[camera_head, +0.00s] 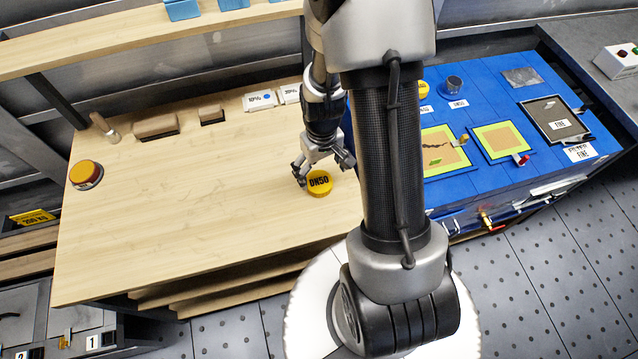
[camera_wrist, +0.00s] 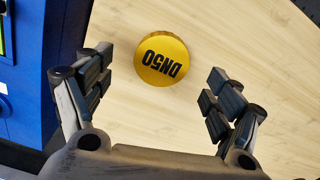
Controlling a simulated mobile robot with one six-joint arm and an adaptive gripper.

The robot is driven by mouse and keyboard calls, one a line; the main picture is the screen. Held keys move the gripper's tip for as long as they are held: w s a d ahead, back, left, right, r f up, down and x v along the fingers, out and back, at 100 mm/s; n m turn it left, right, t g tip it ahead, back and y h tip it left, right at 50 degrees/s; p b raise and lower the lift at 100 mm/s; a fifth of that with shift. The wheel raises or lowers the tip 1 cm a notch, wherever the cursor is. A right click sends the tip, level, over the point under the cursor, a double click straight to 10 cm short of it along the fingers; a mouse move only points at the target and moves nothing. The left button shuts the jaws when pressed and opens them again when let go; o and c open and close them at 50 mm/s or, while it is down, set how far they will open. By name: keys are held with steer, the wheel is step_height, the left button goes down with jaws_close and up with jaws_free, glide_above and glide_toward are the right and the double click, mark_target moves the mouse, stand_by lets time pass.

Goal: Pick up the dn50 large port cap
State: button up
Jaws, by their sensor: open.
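The DN50 large port cap (camera_head: 319,184) is a round yellow disc with black "DN50" lettering, lying flat on the wooden bench top near its right side. It also shows in the wrist view (camera_wrist: 162,60), upside down in the picture and beyond the fingertips. My gripper (camera_head: 324,173) is open and empty, just above and beside the cap. In the wrist view my gripper's two fingers (camera_wrist: 160,88) stand wide apart, with the cap between their lines but farther out. The fingers appear not to touch it.
The wooden bench (camera_head: 190,220) has wide clear room to the left. A blue work surface (camera_head: 490,85) with framed panels adjoins at right.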

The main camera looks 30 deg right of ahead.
mark_target(320, 183)
steer(key=f+b, duration=0.1)
steer(key=f, duration=0.1)
steer(key=f+b, duration=0.1)
steer(key=f, duration=0.2)
steer(key=shift+s+a+f, duration=0.1)
steer(key=shift+a+f, duration=0.1)
steer(key=shift+r, duration=0.1)
steer(key=shift+c, duration=0.5)
steer(key=c, duration=0.8)
steer(key=shift+o, duration=0.2)
steer(key=shift+r, duration=0.1)
